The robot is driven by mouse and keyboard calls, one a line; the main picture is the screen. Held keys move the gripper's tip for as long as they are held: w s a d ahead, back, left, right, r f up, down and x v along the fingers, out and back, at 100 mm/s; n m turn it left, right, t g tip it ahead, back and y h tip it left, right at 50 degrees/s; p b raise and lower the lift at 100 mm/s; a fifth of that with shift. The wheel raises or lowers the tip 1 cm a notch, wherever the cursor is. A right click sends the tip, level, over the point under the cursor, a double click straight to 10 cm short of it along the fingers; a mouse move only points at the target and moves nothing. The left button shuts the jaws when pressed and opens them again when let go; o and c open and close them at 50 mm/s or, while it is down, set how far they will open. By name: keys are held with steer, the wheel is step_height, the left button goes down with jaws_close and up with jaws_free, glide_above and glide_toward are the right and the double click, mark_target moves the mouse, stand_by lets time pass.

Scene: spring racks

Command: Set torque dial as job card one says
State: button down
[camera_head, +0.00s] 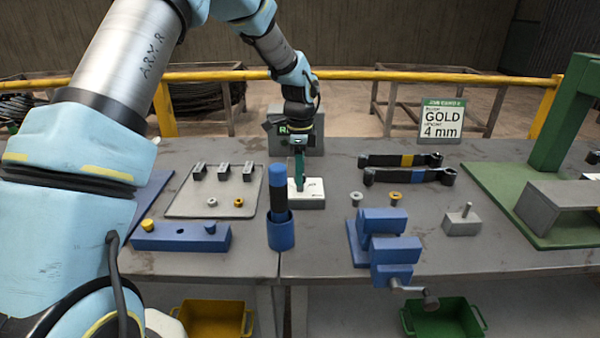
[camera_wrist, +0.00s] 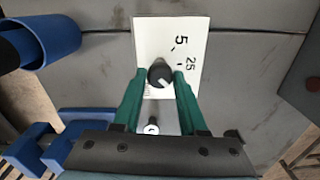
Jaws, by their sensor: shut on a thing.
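The torque dial is a black knob (camera_wrist: 160,75) with a white pointer line on a white plate (camera_wrist: 150,35), which bears the marks 5 and 25. In the head view its white block (camera_head: 312,190) stands mid-table. My gripper (camera_wrist: 161,78) has its green fingers shut on the knob, one on each side; in the head view my gripper (camera_head: 299,180) reaches straight down to the block. The knob's pointer slants toward the lower right in the wrist view; other scale marks are hidden. A job card (camera_head: 442,118) at the back reads GOLD and 4 mm; its small heading is unclear.
A blue cup (camera_head: 281,236) with a dark, blue-topped tool stands close in front. A blue vise (camera_head: 390,250) is front right. A grey tray (camera_head: 180,205) with small parts lies left. Two black wrenches (camera_head: 405,168) lie right. A grey box (camera_head: 312,140) stands behind my gripper.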

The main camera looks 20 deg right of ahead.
steer(key=n+b, duration=0.1)
steer(key=n, duration=0.3)
steer(key=shift+n, duration=0.4)
steer(key=shift+n+b, duration=0.45)
steer(key=shift+n, duration=1.65)
steer(key=shift+c, duration=2.2)
jaws_free()
steer(key=shift+r, duration=0.1)
step_height(320, 180, up, 11)
steer(key=b, duration=0.2)
steer(key=shift+f, duration=0.2)
